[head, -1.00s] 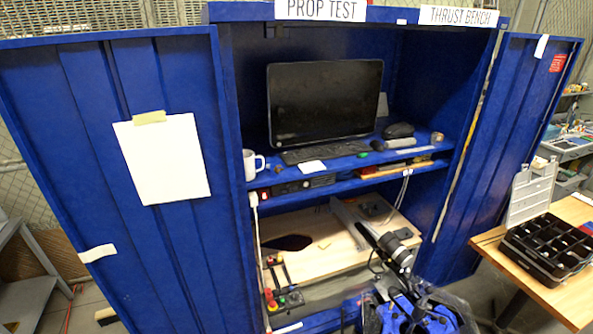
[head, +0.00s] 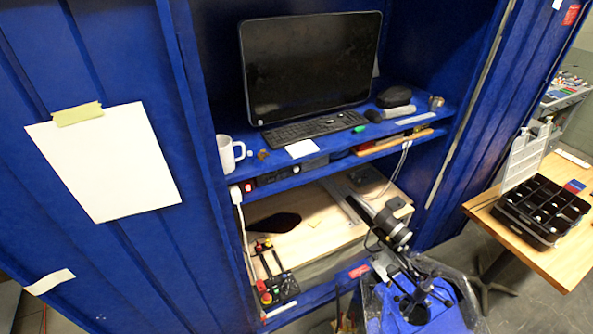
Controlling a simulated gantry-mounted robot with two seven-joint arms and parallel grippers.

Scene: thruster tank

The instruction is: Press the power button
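A small black control panel (head: 279,290) sits at the lower left of the open blue cabinet, with a red knob (head: 266,298) and other small coloured parts on it. A dark electronics box (head: 300,171) is under the monitor shelf, with a white plug and cable at its left. I cannot tell which of these carries the power button; no label on a button is readable. Neither of my grippers is in view.
A black monitor (head: 310,68), keyboard (head: 314,128) and white mug (head: 231,153) stand on the shelf. A black thruster-like cylinder (head: 394,230) and a blue-topped tank (head: 430,305) stand in front of the cabinet. A wooden table (head: 565,270) with a black organizer is at right.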

